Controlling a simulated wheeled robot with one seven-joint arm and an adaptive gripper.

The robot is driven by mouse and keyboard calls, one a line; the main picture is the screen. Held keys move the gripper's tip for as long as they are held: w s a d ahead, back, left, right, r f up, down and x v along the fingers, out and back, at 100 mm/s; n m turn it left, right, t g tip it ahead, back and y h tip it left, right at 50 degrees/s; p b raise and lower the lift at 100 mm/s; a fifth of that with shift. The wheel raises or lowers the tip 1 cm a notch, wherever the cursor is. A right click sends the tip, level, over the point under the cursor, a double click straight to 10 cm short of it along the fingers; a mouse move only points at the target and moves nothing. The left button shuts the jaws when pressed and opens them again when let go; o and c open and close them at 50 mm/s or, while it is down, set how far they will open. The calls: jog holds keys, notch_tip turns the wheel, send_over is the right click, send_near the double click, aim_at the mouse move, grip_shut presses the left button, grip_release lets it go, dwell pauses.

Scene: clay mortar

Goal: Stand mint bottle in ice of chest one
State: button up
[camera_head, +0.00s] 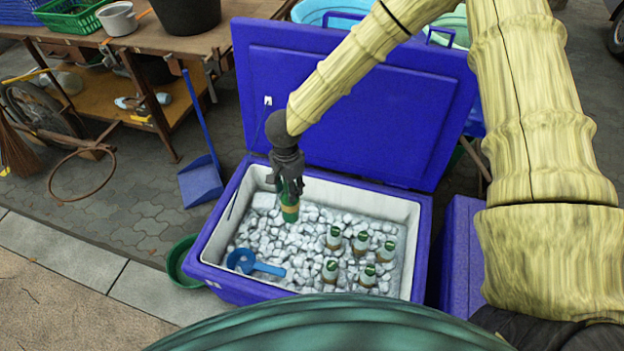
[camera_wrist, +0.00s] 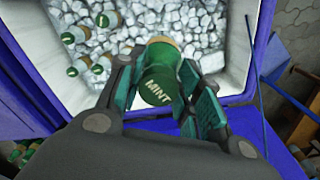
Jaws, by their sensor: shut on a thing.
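My gripper (camera_head: 288,182) is shut on the mint bottle (camera_head: 290,209), a green bottle with a tan band, near the back left of the open blue chest (camera_head: 213,247). In the wrist view the mint bottle (camera_wrist: 158,85) shows its green cap marked MINT between the fingers (camera_wrist: 160,95). The bottle is roughly upright over the ice (camera_head: 262,232). I cannot tell whether its base touches the ice. Several green-capped bottles (camera_head: 361,242) stand in the ice at the right. They also show in the wrist view (camera_wrist: 80,67).
A blue scoop (camera_head: 254,263) lies on the ice at the front left. The chest's blue lid (camera_head: 350,110) stands open behind. A blue dustpan (camera_head: 200,181), a green basin (camera_head: 180,262) and a wooden workbench (camera_head: 160,50) are to the left. The middle of the ice is free of bottles.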

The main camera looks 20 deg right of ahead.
jog(key=d+m, duration=0.1)
jog(key=m, duration=0.1)
jog(key=w+d+f+m, duration=0.1)
jog(key=m, duration=0.2)
jog(key=shift+w, duration=0.15)
jog(key=w+d+f+m+b, duration=0.25)
jog(key=d+m, duration=0.35)
jog(key=m, duration=0.7)
notch_tip(320, 180, down, 26)
jog(key=b, duration=1.7)
jog(key=shift+r, duration=0.15)
jog(key=shift+s+a+p, duration=0.15)
jog(key=shift+a+p, duration=0.1)
jog(key=shift+p, duration=0.25)
